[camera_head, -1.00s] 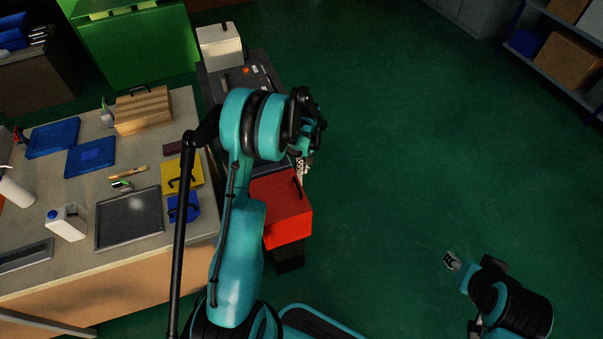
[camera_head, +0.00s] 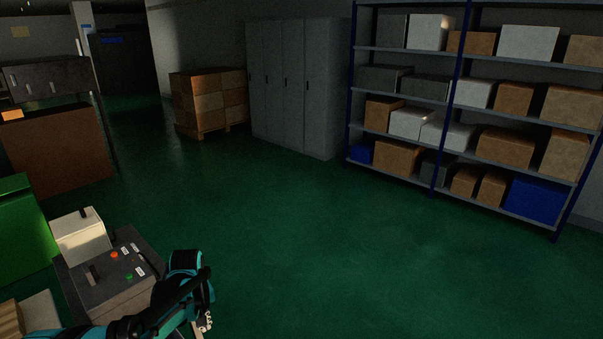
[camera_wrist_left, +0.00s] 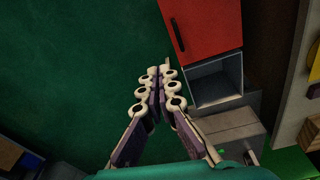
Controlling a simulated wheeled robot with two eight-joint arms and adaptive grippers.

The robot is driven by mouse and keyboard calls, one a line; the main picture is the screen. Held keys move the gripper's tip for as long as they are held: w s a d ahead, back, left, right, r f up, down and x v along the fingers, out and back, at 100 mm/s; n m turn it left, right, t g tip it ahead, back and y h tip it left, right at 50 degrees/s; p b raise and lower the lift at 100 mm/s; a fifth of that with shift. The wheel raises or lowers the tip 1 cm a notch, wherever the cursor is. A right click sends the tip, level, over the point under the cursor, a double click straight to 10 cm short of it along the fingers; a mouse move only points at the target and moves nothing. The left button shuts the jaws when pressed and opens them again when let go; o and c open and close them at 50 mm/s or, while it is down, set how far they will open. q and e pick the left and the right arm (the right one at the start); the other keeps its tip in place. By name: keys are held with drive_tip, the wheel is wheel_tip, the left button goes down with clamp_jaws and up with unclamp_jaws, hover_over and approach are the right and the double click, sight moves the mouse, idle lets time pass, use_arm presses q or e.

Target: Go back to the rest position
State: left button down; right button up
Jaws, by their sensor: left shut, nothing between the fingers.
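My left gripper (camera_head: 206,326) shows at the bottom of the head view, beside a grey press box, with my teal arm coming in from the lower left. In the left wrist view the left gripper (camera_wrist_left: 157,72) has its fingertips together with nothing between them. It hangs over the green floor, left of a red cabinet (camera_wrist_left: 204,28) and an open grey compartment (camera_wrist_left: 213,83). My right gripper is outside both current views.
The grey press box (camera_head: 118,284) has red and green buttons and stands next to a white box (camera_head: 80,238). A green bin (camera_head: 22,228) is at the left. Shelving (camera_head: 440,150), lockers (camera_head: 292,88) and a carton stack (camera_head: 208,100) stand behind. The middle floor is clear.

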use_arm(q)
drive_tip(key=s+d+r+m+t, duration=0.3)
drive_tip(key=s+d+r+m, duration=0.1)
drive_tip(key=s, duration=0.5)
drive_tip(key=s+d+r+m+t+b, duration=0.1)
drive_tip(key=s+d+r+m+t, duration=0.2)
drive_tip(key=s+d, duration=0.3)
drive_tip(key=shift+s+d+r+m+h, duration=0.15)
drive_tip(key=shift+s+r+m+h, duration=0.3)
drive_tip(key=shift+s, duration=1.8)
drive_tip(key=shift+r, duration=0.1)
